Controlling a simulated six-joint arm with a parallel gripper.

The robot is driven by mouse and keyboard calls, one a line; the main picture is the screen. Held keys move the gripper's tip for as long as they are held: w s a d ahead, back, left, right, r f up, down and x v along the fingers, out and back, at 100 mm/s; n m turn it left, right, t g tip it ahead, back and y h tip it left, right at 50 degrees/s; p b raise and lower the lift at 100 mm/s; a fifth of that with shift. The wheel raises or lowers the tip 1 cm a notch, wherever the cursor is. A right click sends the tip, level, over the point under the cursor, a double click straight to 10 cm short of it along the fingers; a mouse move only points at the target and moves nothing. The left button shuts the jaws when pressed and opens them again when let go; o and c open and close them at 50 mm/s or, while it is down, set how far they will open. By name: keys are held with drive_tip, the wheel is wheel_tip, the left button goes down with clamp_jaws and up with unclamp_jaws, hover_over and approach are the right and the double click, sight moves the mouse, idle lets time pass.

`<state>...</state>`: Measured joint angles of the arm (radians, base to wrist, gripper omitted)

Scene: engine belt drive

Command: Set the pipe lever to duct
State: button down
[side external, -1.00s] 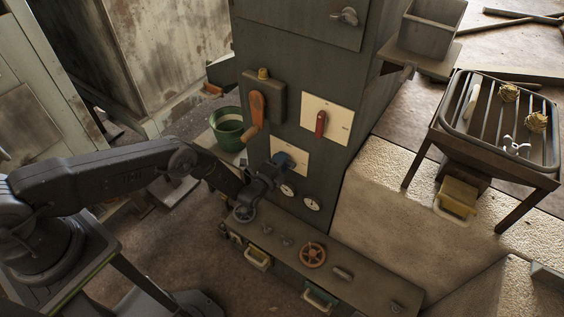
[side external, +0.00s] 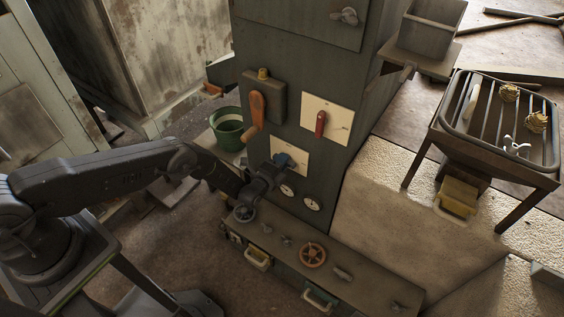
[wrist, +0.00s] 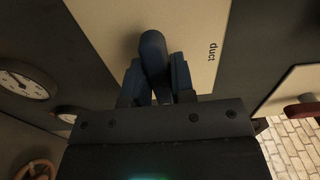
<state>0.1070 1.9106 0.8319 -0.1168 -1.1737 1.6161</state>
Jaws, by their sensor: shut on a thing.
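The pipe lever, a blue handle (wrist: 153,48), is on a cream plate (wrist: 205,20) in the wrist view. The word "duct" is printed on the plate to the right of the lever, which does not point at it. My gripper (wrist: 157,82) is shut on the lever, one finger on each side. In the side view my gripper (side external: 273,168) reaches the lower cream plate (side external: 296,148) on the dark cabinet (side external: 330,185), and covers part of the lever (side external: 285,160).
A red lever (side external: 320,124) on another cream plate is up and right. An orange crank handle (side external: 257,110) is up and left. Two round gauges (side external: 311,204) sit below. A bench (side external: 375,287) with an orange wheel (side external: 312,255) stands under the cabinet.

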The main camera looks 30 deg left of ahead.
drive_tip(key=shift+n, duration=0.3)
drive_tip(key=n, duration=0.4)
drive_tip(key=shift+n, duration=0.3)
drive_tip(key=n, duration=0.4)
drive_tip(key=shift+d+f+n, duration=0.1)
drive_tip(key=shift+f+n, duration=0.05)
drive_tip(key=shift+n, duration=0.15)
drive_tip(key=n, duration=0.4)
drive_tip(key=shift+d+n, duration=0.1)
drive_tip(key=shift+n, duration=2.1)
drive_tip(key=c, duration=1)
unclamp_jaws()
